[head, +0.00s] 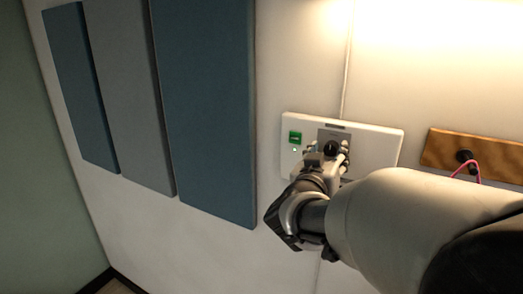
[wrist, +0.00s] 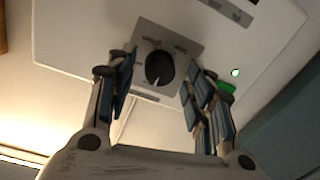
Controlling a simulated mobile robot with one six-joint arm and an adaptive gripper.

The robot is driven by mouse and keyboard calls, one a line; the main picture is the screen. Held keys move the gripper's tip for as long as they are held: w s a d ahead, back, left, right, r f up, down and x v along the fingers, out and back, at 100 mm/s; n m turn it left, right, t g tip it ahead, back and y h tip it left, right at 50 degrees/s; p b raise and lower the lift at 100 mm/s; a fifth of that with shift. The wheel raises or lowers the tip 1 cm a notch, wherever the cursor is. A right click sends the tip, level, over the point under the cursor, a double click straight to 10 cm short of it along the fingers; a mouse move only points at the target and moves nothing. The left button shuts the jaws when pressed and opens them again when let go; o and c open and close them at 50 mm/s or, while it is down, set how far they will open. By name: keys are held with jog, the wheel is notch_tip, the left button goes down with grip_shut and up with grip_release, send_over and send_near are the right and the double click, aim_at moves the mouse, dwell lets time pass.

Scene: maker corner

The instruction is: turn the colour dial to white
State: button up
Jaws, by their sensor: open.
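The colour dial (head: 331,146) is a black round knob on a grey plate on the white wall panel. It also shows in the wrist view (wrist: 159,67), with a pale pointer mark toward the bottom of the knob in that picture. Small labels sit around it on the plate, too blurred to read. My gripper (head: 327,157) is in front of the dial, open. In the wrist view the fingers of my gripper (wrist: 158,76) stand on either side of the knob, with gaps visible between them and it. Whether the fingertips reach the knob's depth is unclear.
The white panel (head: 378,144) carries a green switch (head: 295,137) left of the dial, with a small light below it. A wooden strip (head: 490,156) with a black plug and pink cable is at the right. Blue and grey wall panels (head: 205,110) stand at the left.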

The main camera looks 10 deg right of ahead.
jog(key=shift+c, duration=0.5)
jog(key=c, duration=1)
jog(key=shift+f+m+b, duration=0.1)
jog(key=shift+m+b, duration=0.3)
jog(key=shift+b, duration=0.15)
jog(key=shift+f+m+b, duration=0.1)
jog(key=shift+m+b, duration=1)
jog(key=m+b, duration=0.3)
jog(key=shift+m, duration=0.3)
jog(key=m+b, duration=0.3)
jog(key=shift+m, duration=0.4)
jog(key=shift+m+h+b, duration=0.4)
jog(key=shift+m+b, duration=0.95)
jog(key=shift+m, duration=0.65)
